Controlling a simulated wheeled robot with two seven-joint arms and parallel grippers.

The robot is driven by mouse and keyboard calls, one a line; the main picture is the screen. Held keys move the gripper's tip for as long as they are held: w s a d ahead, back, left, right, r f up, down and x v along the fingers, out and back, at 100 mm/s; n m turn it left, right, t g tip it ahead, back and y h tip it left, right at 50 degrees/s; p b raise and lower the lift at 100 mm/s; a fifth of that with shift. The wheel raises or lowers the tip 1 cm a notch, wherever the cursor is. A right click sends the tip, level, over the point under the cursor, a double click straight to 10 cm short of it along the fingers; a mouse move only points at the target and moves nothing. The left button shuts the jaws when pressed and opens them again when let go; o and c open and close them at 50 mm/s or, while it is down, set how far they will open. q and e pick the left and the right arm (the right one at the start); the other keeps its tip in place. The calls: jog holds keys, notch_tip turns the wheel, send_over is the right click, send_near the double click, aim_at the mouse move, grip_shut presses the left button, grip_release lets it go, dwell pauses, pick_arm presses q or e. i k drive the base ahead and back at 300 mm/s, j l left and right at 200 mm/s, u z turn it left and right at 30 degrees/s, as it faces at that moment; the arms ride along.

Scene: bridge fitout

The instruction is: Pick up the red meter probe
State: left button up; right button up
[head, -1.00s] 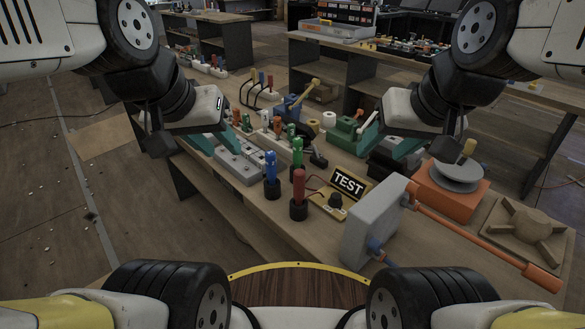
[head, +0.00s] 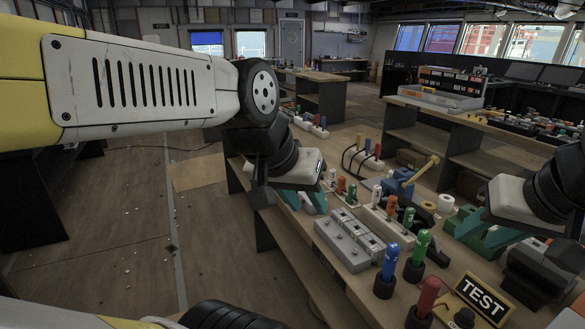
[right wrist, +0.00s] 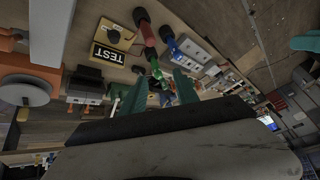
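The red meter probe (head: 428,297) stands upright in a dark round holder beside the TEST sign in the head view. It also shows in the right wrist view (right wrist: 149,34). A blue probe (head: 390,262) and a green probe (head: 421,246) stand in similar holders to its left and behind it. My right gripper (head: 478,238), with teal fingers, is beyond the probes to the right; its fingers are apart, with nothing seen held. My left gripper (head: 304,202), also teal-fingered, hangs above the bench's left edge near grey boxes, apart from the probes, and looks open and empty.
The TEST sign (head: 481,299) stands just right of the red probe. A grey multi-part box (head: 342,240) lies left of the probes. A blue vise with a yellow handle (head: 400,184) and several small coloured tools are behind.

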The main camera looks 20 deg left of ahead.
aim_at(433, 285)
jog(key=i+j, duration=0.2)
jog(key=j, duration=0.15)
jog(key=i+j, duration=0.2)
jog(key=j, duration=0.2)
jog(key=i+j, duration=0.2)
jog(key=j, duration=0.15)
jog(key=i+j, duration=0.2)
jog(key=j, duration=0.2)
jog(key=i+j, duration=0.2)
jog(key=j, duration=0.15)
jog(key=i+j, duration=0.2)
jog(key=j, duration=0.2)
jog(key=z, duration=2.7)
jog(key=k+j+z, duration=0.6)
jog(key=k+j, duration=0.1)
jog(key=j, duration=0.1)
